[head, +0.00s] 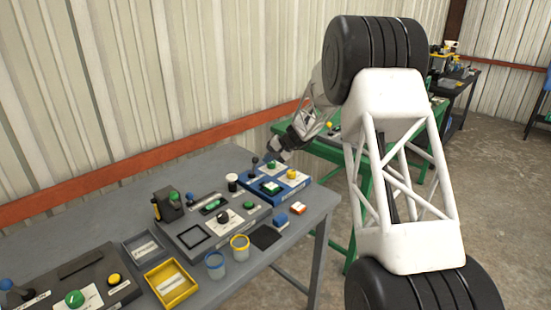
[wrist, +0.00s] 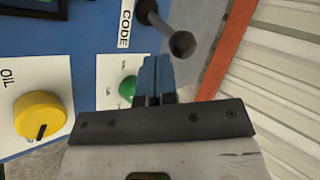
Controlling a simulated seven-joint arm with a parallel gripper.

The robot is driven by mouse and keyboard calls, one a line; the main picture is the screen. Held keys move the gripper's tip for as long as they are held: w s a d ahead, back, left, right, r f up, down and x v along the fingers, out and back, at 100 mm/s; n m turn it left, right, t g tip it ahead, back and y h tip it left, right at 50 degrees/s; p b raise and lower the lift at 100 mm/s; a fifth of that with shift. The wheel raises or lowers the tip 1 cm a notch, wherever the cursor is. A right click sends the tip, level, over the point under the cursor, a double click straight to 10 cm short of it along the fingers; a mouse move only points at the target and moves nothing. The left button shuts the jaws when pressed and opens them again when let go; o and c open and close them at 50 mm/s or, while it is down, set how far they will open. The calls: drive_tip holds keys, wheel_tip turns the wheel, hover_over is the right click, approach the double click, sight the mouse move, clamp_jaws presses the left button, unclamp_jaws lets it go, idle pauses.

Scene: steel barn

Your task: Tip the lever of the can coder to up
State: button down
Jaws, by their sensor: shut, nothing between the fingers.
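The can coder (head: 277,187) is a blue panel at the far right of the grey table in the head view. Its blue face (wrist: 85,70) also fills the left of the wrist view, with a label reading "CODE". Its lever (head: 254,163) is a dark stem with a ball knob; in the wrist view the lever's knob (wrist: 182,45) is close beyond the fingertips, slightly right. My gripper (head: 275,150) is just above the panel, near the lever. In the wrist view my gripper (wrist: 155,62) is shut and empty. Whether the fingers touch the lever, I cannot tell.
The coder carries a yellow knob (wrist: 40,115) marked "OIL" and a green button (wrist: 128,88). A grey panel (head: 212,222) stands to its left, with two cups (head: 240,248) and a yellow tray (head: 170,284) in front. The corrugated wall (head: 130,80) is behind.

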drive_tip(key=shift+w+a, duration=0.1)
drive_tip(key=shift+a, duration=0.4)
drive_tip(key=shift+s+a+r+n+t+h, duration=0.3)
drive_tip(key=shift+s+a+t+h, duration=0.1)
drive_tip(key=shift+s+a+h, duration=0.1)
idle(0.8)
drive_tip(key=shift+s+a+r+n+t+h, duration=0.3)
drive_tip(key=shift+s+a+n+t+h, duration=0.1)
drive_tip(key=shift+s+a+t+h, duration=0.2)
drive_tip(key=shift+s+a+n+t+h, duration=0.5)
drive_tip(key=shift+s+a+t+h, duration=0.4)
drive_tip(key=shift+t+h, duration=0.15)
drive_tip(key=shift+s+a, duration=0.3)
drive_tip(key=shift+s, duration=0.05)
drive_tip(key=shift+r, duration=0.15)
drive_tip(key=shift+r, duration=0.65)
